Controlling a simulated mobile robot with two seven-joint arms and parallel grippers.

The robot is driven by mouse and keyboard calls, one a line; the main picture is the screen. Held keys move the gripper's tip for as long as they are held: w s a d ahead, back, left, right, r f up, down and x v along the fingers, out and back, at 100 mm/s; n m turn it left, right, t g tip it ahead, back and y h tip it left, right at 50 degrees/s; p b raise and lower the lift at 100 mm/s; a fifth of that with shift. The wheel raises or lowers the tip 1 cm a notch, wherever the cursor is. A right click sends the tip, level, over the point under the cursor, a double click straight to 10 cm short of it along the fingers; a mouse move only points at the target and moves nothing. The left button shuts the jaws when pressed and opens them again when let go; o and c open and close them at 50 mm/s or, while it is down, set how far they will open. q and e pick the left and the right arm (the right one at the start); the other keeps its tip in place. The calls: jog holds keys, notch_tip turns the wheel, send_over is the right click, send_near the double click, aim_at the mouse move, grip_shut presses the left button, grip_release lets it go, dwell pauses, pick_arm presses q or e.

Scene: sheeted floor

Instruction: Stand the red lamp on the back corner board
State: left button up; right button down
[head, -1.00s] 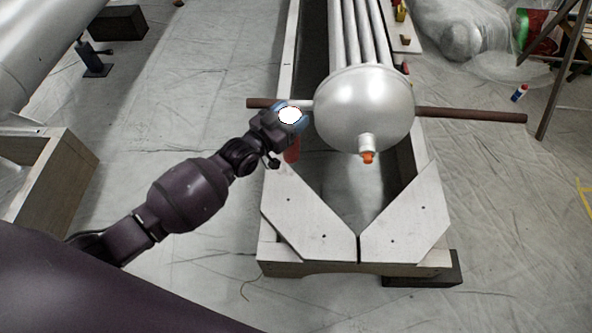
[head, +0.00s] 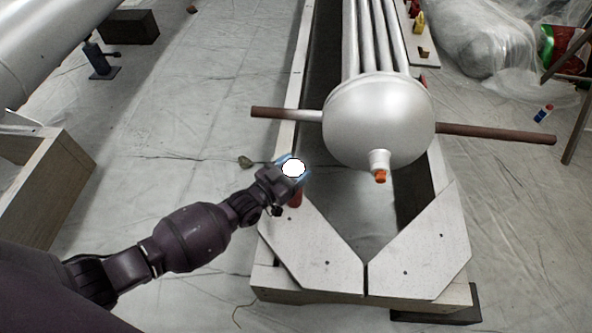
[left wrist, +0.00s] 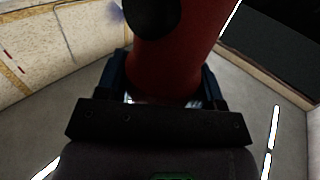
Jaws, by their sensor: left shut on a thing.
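My left gripper (head: 292,168) is shut on the red lamp (head: 296,198), above the left side rail of the wooden crate frame. In the head view the lamp's bright white end faces up, and some red body shows below the gripper. In the left wrist view the red body (left wrist: 172,68) rises between the two fingers (left wrist: 165,88), with a dark round part on it. A pale board (head: 432,56) lies at the far right of the frame, with small red and yellow things on it. Two pale corner boards (head: 312,246) (head: 420,246) cover the near end. My right gripper is out of view.
A large silver vessel (head: 375,120) with pipes fills the frame's middle. Brown rods (head: 495,133) stick out on both sides. A wooden crate (head: 45,190) stands at left. Sheeted floor (head: 190,110) between is mostly clear. Plastic-wrapped bundles (head: 480,40) lie at back right.

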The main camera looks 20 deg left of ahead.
pick_arm(q)
jog(key=shift+f, duration=0.6)
jog(key=shift+r, duration=0.2)
jog(key=shift+f, duration=0.2)
jog(key=o, duration=1.3)
jog(key=shift+c, duration=0.2)
